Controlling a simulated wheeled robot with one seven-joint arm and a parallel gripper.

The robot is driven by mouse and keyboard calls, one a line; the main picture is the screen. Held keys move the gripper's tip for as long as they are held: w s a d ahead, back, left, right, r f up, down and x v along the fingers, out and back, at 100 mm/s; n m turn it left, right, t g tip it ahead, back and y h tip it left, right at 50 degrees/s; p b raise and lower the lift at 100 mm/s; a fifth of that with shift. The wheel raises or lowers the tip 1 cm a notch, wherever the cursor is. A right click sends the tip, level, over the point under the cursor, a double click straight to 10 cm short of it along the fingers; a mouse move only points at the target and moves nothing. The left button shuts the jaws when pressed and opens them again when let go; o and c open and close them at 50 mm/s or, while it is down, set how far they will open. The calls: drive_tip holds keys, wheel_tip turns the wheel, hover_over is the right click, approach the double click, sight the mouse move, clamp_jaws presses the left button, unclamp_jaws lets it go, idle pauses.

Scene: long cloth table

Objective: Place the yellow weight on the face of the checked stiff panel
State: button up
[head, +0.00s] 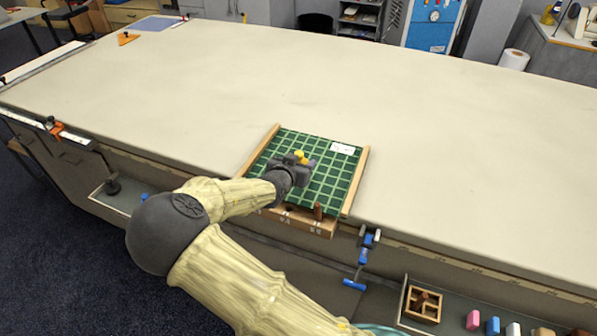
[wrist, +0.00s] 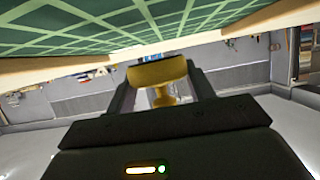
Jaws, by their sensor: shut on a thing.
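The checked stiff panel (head: 325,185) is dark green with pale grid lines and a white label. It lies between wooden strips near the table's front edge. In the wrist view the panel (wrist: 60,25) fills the top of the picture. My gripper (head: 300,163) is over the panel's upper middle in the head view. It is shut on the yellow weight (wrist: 157,74), which has a wide head and a narrower stem between the fingers. The weight (head: 301,157) is partly hidden by the gripper in the head view. I cannot tell whether it touches the panel.
A brown peg (head: 318,211) stands at the panel's front wooden strip. A blue clamp (head: 368,240) hangs at the table edge, right of the panel. A tray at lower right holds a wooden box (head: 422,304) and several coloured blocks. The cloth table (head: 440,140) is clear behind and right.

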drive_tip(key=shift+f, duration=1.75)
drive_tip(key=shift+f, duration=0.15)
drive_tip(key=o, duration=1.3)
drive_tip(key=v, duration=1.2)
